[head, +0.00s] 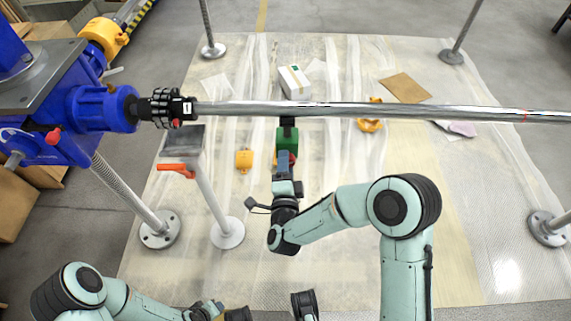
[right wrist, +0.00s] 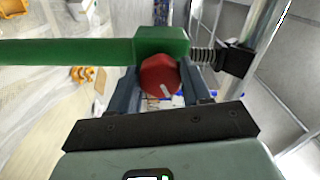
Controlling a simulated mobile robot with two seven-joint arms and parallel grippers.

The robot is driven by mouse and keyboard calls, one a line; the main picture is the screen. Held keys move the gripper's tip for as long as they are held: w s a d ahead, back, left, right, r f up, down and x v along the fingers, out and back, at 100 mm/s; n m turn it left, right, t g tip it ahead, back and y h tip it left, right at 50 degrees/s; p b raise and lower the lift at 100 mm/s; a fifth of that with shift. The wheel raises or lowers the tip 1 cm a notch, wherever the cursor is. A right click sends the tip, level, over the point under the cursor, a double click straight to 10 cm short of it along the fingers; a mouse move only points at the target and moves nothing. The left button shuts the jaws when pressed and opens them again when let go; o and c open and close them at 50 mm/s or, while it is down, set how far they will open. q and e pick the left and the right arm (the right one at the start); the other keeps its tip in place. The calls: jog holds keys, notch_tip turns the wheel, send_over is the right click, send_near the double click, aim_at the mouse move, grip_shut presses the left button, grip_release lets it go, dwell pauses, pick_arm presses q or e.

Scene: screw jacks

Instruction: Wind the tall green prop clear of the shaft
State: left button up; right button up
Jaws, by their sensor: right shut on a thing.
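The tall green prop (head: 288,138) stands under the long shiny shaft (head: 350,109) in the head view. In the right wrist view, the prop's green head (right wrist: 162,40) carries a red knob (right wrist: 158,78) with a white mark. A threaded screw (right wrist: 203,56) leads from the head to a dark pad (right wrist: 237,60) beside the shaft (right wrist: 270,32). I cannot tell whether pad and shaft touch. My right gripper (head: 285,160) is shut on the red knob, one finger on each side.
A blue machine (head: 90,108) with a black chuck (head: 165,108) holds the shaft's left end. A stand with a grey plate (head: 183,140) and orange handle (head: 177,170) is left of the green prop. A white box (head: 294,82) and yellow items (head: 244,158) lie on the floor sheet.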

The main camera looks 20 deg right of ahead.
pick_arm(q)
jog(key=shift+w+d+r+p, duration=0.15)
jog(key=shift+r+p, duration=0.1)
jog(key=shift+r, duration=0.15)
jog(key=shift+w+d+r+p, duration=0.1)
jog(key=shift+r+p, duration=0.15)
jog(key=shift+r, duration=0.1)
pick_arm(e)
jog(key=shift+d+f+n, duration=0.1)
jog(key=shift+f+n, duration=0.05)
jog(key=shift+n, duration=4.45)
jog(key=o, duration=1.1)
jog(key=shift+c, duration=0.2)
